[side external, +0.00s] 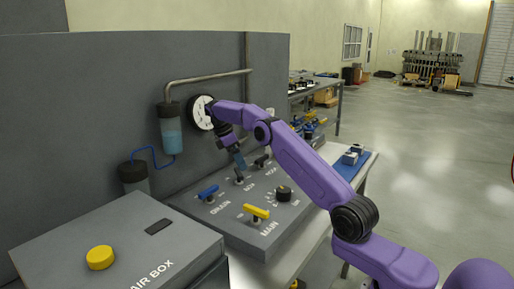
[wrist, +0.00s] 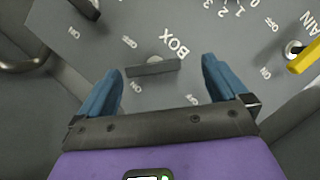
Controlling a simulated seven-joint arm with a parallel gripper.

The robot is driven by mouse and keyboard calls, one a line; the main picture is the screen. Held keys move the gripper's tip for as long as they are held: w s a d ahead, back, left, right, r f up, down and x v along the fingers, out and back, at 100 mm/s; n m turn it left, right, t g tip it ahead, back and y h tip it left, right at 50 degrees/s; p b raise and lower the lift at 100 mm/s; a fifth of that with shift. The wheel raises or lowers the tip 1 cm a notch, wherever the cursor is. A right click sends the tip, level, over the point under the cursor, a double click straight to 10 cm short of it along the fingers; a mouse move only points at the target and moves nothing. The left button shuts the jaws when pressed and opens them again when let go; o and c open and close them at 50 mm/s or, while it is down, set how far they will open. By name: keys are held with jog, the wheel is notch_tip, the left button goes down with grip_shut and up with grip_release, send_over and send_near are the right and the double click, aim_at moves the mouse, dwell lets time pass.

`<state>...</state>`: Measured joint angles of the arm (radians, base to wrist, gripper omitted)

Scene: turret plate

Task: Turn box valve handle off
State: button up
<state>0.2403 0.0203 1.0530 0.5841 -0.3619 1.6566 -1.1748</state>
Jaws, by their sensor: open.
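The box valve handle (wrist: 153,67) is a short dark grey bar beside the white BOX lettering on the grey panel (wrist: 225,60). In the wrist view it lies nearly level across the picture, between my gripper's blue fingertips (wrist: 164,64). Its left end is close to the left fingertip, with a wider gap at the right. My gripper is open and holds nothing. In the side view my gripper (side external: 239,162) points down over the back part of the panel, above the BOX label. Whether a finger touches the handle cannot be told.
A blue DRAIN handle (side external: 208,192), a yellow MAIN handle (side external: 257,212) and a black knob (side external: 284,193) stand nearby on the panel. A dark handle (side external: 262,160) is just right of my gripper. A gauge (side external: 201,113) and pipe (side external: 205,79) are on the wall behind.

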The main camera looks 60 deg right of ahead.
jog(key=s+a+r, duration=0.4)
jog(key=s+r, duration=0.4)
jog(key=s, duration=0.3)
jog(key=shift+s+a, duration=0.25)
jog(key=shift+s, duration=0.05)
jog(key=c, duration=0.5)
jog(key=shift+w+d+r+m, duration=0.1)
jog(key=shift+w+d+m, duration=0.05)
jog(key=shift+w+m, duration=0.15)
jog(key=c, duration=0.5)
jog(key=w+m, duration=0.1)
jog(key=m, duration=0.1)
jog(key=w+d+r+m+y, duration=0.1)
jog(key=w+m, duration=0.1)
jog(key=w+m+t, duration=0.1)
jog(key=w+m, duration=0.1)
jog(key=shift+d+r+m, duration=0.3)
jog(key=shift+d+r, duration=0.05)
jog(key=shift+r, duration=0.05)
jog(key=shift+c, duration=0.2)
notch_tip(320, 180, up, 2)
jog(key=m+t+y, duration=0.2)
jog(key=m, duration=0.9)
send_over(241, 175)
jog(key=shift+w, duration=0.1)
